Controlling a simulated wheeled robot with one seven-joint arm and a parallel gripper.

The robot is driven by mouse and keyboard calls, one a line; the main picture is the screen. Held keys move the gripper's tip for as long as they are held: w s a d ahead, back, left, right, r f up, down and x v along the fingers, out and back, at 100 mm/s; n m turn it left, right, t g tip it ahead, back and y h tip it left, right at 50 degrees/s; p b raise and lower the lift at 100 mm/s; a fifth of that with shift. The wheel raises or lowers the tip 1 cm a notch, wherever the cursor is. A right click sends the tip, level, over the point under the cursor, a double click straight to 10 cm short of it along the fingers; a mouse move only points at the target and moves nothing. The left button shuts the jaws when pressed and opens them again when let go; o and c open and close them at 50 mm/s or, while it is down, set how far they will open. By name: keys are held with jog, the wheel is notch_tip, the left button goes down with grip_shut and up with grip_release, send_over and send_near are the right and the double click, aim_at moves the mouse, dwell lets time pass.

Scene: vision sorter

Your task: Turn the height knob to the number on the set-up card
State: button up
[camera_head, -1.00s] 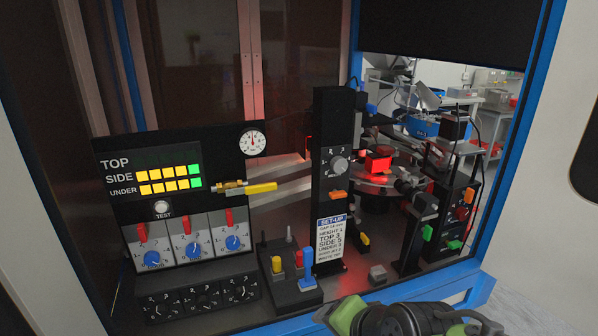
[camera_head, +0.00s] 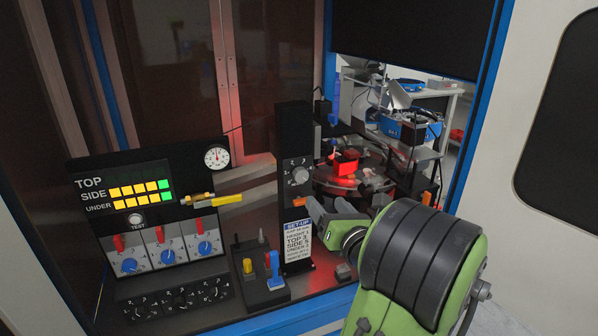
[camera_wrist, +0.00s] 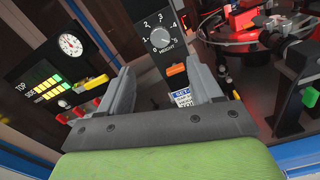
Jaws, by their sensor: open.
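The height knob (camera_head: 300,175) is a round grey knob on a numbered dial high on a black post. In the wrist view the knob (camera_wrist: 160,38) shows beyond the fingertips, with the word HEIGHT under it; I cannot make out its pointer reading surely. The set-up card (camera_head: 298,241) is fixed to the post below; its line appears to read HEIGHT 1. In the wrist view the card (camera_wrist: 182,98) is partly hidden behind my gripper. My gripper (camera_wrist: 162,69) is open and empty, its two grey fingers spread and apart from the knob.
An orange lever (camera_head: 299,202) sits just under the knob. A low block with coloured levers (camera_head: 262,286) stands left of the post. A panel (camera_head: 150,220) with dials and red switches is at left. A turntable (camera_head: 345,182) lies behind the post at right.

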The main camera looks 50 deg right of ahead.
aim_at(302, 175)
jog(key=p+x, duration=0.2)
jog(key=x, duration=0.3)
jog(key=p+x, duration=0.2)
jog(key=x, duration=0.4)
jog(key=shift+w+d+r, duration=0.15)
jog(key=shift+w+r, duration=0.1)
jog(key=shift+w, duration=0.1)
jog(key=shift+w+d+f, duration=0.1)
jog(key=shift+w+d, duration=0.2)
jog(key=shift+w, duration=0.1)
jog(key=c, duration=1.1)
jog(key=shift+o, duration=0.2)
